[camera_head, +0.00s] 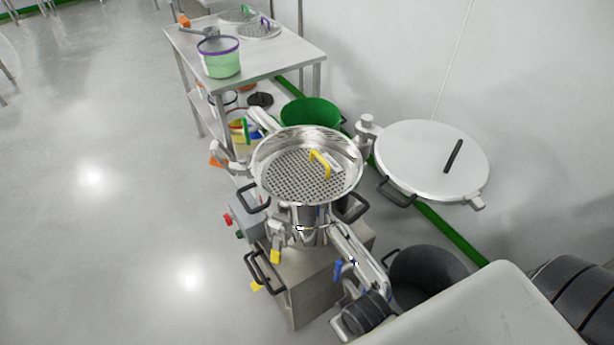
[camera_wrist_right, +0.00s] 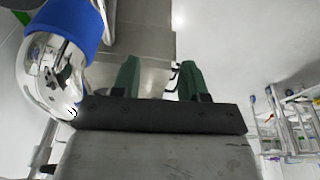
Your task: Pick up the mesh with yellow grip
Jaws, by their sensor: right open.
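The mesh (camera_head: 290,181) is a round perforated metal disc with an upright yellow grip (camera_head: 319,163) to the right of its centre. It lies inside the open steel bowl (camera_head: 262,149) of the machine in the middle of the head view. My right gripper (camera_wrist_right: 159,79) shows in the right wrist view, with two green fingers spread apart and nothing between them. I cannot make out its fingers in the head view, and the mesh is not recognisable in the wrist view. My left gripper is not in view.
The round lid (camera_head: 425,155) with a black handle is swung open right of the bowl. A steel table (camera_head: 283,65) behind holds a green bucket (camera_head: 219,60) and other meshes. A dark bin (camera_head: 427,277) stands at lower right. A shiny blue-banded part (camera_wrist_right: 66,20) is close left in the wrist view.

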